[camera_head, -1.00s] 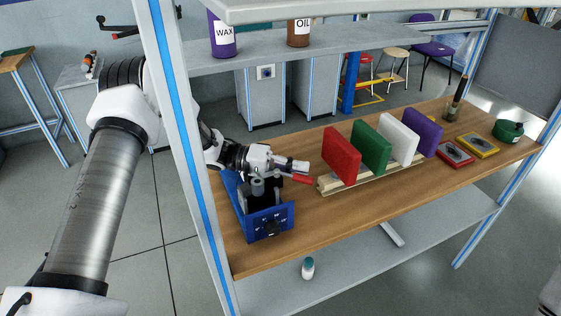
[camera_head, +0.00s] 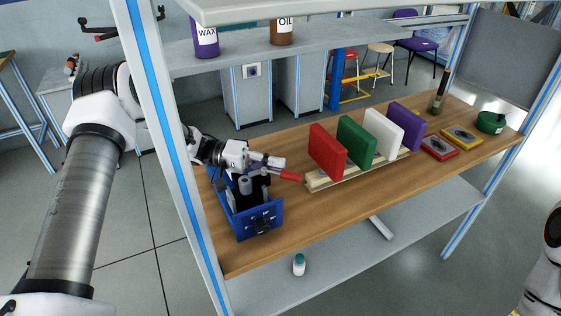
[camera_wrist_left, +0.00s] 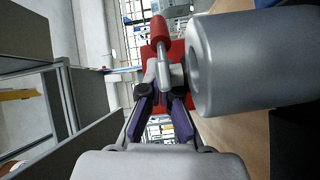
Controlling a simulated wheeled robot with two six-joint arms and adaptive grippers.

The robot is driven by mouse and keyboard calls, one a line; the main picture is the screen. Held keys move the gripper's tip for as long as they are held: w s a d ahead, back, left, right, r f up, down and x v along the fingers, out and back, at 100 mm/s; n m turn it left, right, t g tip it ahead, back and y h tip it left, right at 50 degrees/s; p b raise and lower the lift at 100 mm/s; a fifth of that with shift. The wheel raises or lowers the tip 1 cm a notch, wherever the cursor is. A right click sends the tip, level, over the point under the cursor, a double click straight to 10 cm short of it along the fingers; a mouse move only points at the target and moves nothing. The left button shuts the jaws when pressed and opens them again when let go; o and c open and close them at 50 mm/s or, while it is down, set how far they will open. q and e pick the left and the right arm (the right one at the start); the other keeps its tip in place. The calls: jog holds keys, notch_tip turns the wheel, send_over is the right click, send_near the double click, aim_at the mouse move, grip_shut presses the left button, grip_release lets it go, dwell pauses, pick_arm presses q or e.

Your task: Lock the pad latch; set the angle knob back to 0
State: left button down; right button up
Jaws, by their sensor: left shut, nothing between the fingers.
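The blue fixture (camera_head: 243,222) sits at the near left end of the wooden bench. A small black knob (camera_head: 262,226) is on its front face; its setting is too small to read. A lever with a red handle (camera_head: 289,176) sticks out from the fixture to the right. It also shows in the left wrist view as a red grip (camera_wrist_left: 160,31) on a grey rod. My left gripper (camera_head: 279,161) is shut and empty, just above and beside the lever; I cannot tell if it touches. In the left wrist view a grey cylinder (camera_wrist_left: 255,60) hides much of the right side.
A wooden rack (camera_head: 320,184) with red, green, white and purple pads stands right of the fixture. Red (camera_head: 439,148) and yellow (camera_head: 461,137) trays and a green round container (camera_head: 490,122) lie farther right. A grey shelf (camera_head: 330,50) overhead and a frame post (camera_head: 160,130) stand close to my left arm.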

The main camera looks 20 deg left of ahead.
pick_arm(q)
jog(key=v, duration=0.9)
jog(key=shift+a, duration=0.1)
